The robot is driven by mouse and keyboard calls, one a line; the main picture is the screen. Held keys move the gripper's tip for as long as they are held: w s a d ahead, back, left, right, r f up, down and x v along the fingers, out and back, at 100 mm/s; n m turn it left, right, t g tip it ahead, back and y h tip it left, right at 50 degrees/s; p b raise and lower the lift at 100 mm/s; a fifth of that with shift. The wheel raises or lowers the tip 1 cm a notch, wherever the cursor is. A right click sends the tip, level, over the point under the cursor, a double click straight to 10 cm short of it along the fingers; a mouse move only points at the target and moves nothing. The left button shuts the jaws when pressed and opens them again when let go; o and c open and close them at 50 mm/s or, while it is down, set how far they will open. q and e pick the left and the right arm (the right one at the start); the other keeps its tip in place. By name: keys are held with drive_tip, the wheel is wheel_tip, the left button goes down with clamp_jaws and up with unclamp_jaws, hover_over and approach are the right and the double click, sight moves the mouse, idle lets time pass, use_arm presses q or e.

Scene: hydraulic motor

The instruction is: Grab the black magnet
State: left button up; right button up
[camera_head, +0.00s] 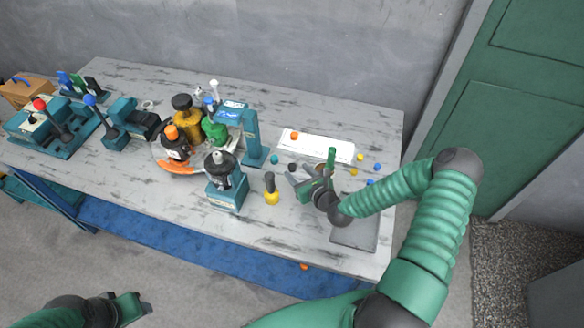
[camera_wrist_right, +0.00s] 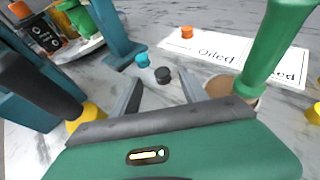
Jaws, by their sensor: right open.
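The black magnet (camera_wrist_right: 163,75) is a small dark disc on the table, seen in the right wrist view just beyond my right gripper's fingertips. My right gripper (camera_wrist_right: 153,80) is open and empty, its two grey fingers apart and pointing toward the magnet. In the head view my right gripper (camera_head: 296,175) is low over the table, and I cannot clearly pick out the magnet there. My left gripper (camera_head: 132,309) shows partly at the lower left, in front of the table and away from the magnet; its jaws are unclear.
A teal disc (camera_wrist_right: 142,59) lies beside the magnet. An orange disc (camera_wrist_right: 187,32) lies on a white labelled sheet (camera_head: 325,148) behind. A yellow-based tool (camera_head: 271,190) and a teal stand (camera_head: 227,191) are to the left. Several small coloured pieces lie right of the sheet.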

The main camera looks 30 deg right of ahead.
sight(294, 168)
drive_tip(key=x, duration=0.4)
drive_tip(key=shift+d+f, duration=0.2)
drive_tip(key=shift+f, duration=0.1)
drive_tip(key=shift+r, duration=0.1)
drive_tip(key=shift+c, duration=0.5)
clamp_jaws()
